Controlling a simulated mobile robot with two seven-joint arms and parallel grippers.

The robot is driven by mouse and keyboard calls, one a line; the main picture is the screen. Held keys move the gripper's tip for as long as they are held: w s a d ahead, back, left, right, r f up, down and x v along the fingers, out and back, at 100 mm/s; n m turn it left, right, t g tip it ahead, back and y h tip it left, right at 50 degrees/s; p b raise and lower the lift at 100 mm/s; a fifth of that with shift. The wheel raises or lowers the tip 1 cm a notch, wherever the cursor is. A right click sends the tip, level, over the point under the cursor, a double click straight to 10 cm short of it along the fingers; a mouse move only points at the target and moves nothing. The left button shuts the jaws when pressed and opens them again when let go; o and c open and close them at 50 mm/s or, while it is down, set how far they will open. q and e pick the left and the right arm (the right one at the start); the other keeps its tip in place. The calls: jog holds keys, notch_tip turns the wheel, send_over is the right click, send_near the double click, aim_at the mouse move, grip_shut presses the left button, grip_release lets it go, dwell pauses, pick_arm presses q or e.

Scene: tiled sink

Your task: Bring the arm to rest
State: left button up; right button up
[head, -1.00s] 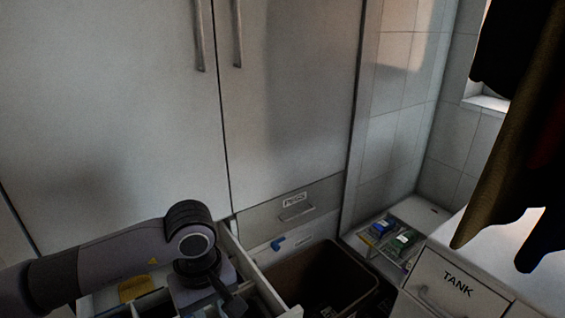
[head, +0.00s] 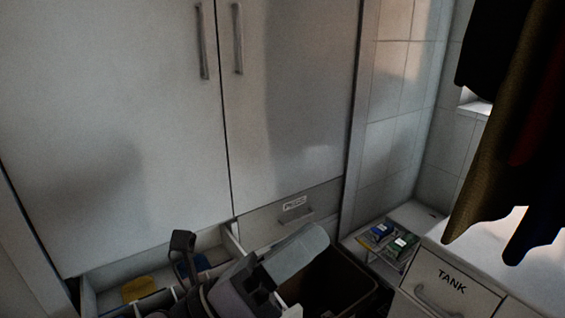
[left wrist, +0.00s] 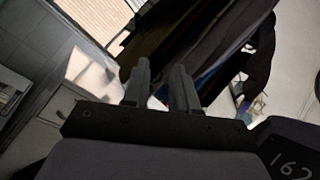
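My left arm comes in at the bottom of the head view, folded over the open drawer (head: 103,296). My left gripper (head: 262,277) shows low there, dark and partly hidden. In the left wrist view, the two fingers of this gripper (left wrist: 160,86) stand apart with a clear gap and nothing between them. A pale grey rounded piece (head: 298,252) shows beside the gripper over the bin; I cannot tell what it is. My right gripper is in neither view.
A brown bin (head: 345,283) stands right of the drawer. Tall white cabinet doors (head: 110,130) rise behind. Small blue and green items (head: 392,240) lie on a shelf.

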pick_arm(q)
jog(key=w+a+f+n+t+y, duration=0.2)
jog(key=w+a+n+t+y, duration=0.45)
jog(key=n, duration=0.75)
jog(key=s+a+f+n+y, duration=0.1)
jog(key=a+f+n+y, duration=1.25)
jog(key=n, duration=0.25)
jog(key=s+a+f+n+g+y, duration=0.1)
jog(key=s+a+f+n+g, duration=0.2)
jog(key=s+f+n+g, duration=0.45)
jog(key=s+a+f+n+g, duration=0.2)
jog(key=s+f+g, duration=0.3)
jog(key=s+f, duration=0.6)
jog(key=w+d+f+t+b, duration=0.1)
jog(key=w+f+t+b, duration=0.1)
jog(key=f, duration=0.3)
jog(key=w+d+f+t+h+b, duration=0.1)
jog(key=w+f+t+b, duration=0.1)
jog(key=f+t, duration=0.3)
jog(key=shift+w+d+f+m+h, duration=0.25)
jog(key=shift+f+m+h, duration=0.05)
jog(key=shift+f+m, duration=0.15)
